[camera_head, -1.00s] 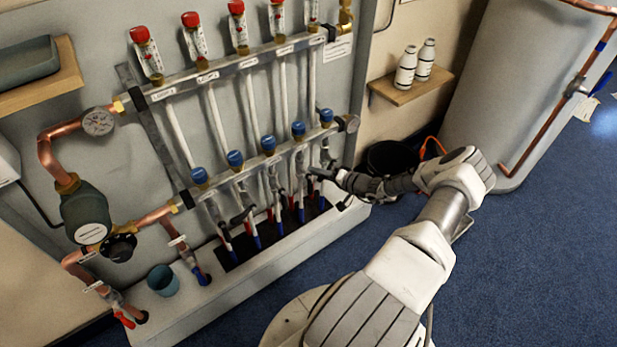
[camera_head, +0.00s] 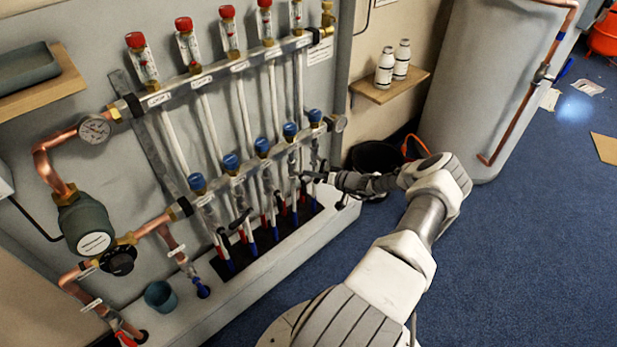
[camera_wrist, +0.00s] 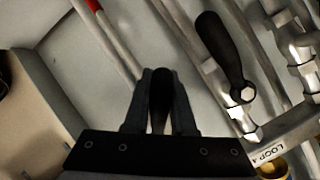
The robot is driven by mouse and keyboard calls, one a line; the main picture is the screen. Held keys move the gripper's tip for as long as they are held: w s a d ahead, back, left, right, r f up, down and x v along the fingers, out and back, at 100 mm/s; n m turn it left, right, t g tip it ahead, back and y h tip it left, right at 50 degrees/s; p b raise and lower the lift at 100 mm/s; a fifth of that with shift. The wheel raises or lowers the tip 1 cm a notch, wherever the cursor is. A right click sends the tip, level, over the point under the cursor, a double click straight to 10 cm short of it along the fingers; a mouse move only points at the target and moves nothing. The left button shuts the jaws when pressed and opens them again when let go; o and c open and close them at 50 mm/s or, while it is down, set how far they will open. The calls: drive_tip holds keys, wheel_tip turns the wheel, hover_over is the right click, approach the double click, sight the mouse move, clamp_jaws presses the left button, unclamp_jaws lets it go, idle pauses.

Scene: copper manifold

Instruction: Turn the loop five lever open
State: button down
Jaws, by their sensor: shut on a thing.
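My gripper (camera_wrist: 160,78) is shut on a dark lever, the loop five lever (camera_wrist: 159,112), whose black handle shows between the two fingers in the wrist view. Most of that lever and its valve body are hidden by the gripper. In the head view my gripper (camera_head: 312,176) reaches in from the right to the lower right end of the manifold, below the rightmost blue cap (camera_head: 315,117). The neighbouring loop four lever (camera_wrist: 222,48) is black and stands apart to the right in the wrist view, near the label LOOP 4 (camera_wrist: 268,155).
Other valve levers and pipes crowd close to the left of my gripper. A shelf (camera_head: 388,92) with two white bottles is behind it, above a black bucket (camera_head: 374,157). A large grey cylinder (camera_head: 480,80) stands right.

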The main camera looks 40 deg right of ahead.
drive_tip(key=shift+d+f+h, duration=0.1)
drive_tip(key=shift+d+h, duration=0.05)
drive_tip(key=shift+h, duration=0.15)
drive_tip(key=c, duration=0.8)
unclamp_jaws()
drive_tip(key=shift+o, duration=0.2)
